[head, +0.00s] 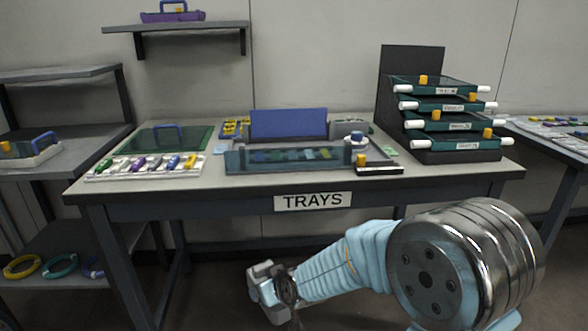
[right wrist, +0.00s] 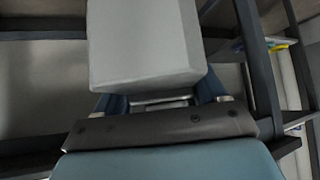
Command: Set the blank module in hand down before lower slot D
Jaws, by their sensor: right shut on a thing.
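The blank module is a plain light-grey block (right wrist: 145,45), large in the right wrist view. My right gripper (right wrist: 160,100) is shut on its near end, with a blue finger on either side. In the head view my right arm comes in from the lower right, and its gripper (head: 266,287) hangs low in front of the table, below the TRAYS label (head: 312,201). The grey end there is small, so block and fingers are hard to tell apart. My left gripper is in no view. I cannot make out a slot marked D.
The table (head: 400,192) holds a clear-walled tray (head: 240,160) with a blue panel, a green case (head: 135,139) and a stepped tray rack (head: 455,156). Shelves (head: 70,138) stand left, with coiled cables (head: 60,265) low down. The floor before the table looks clear.

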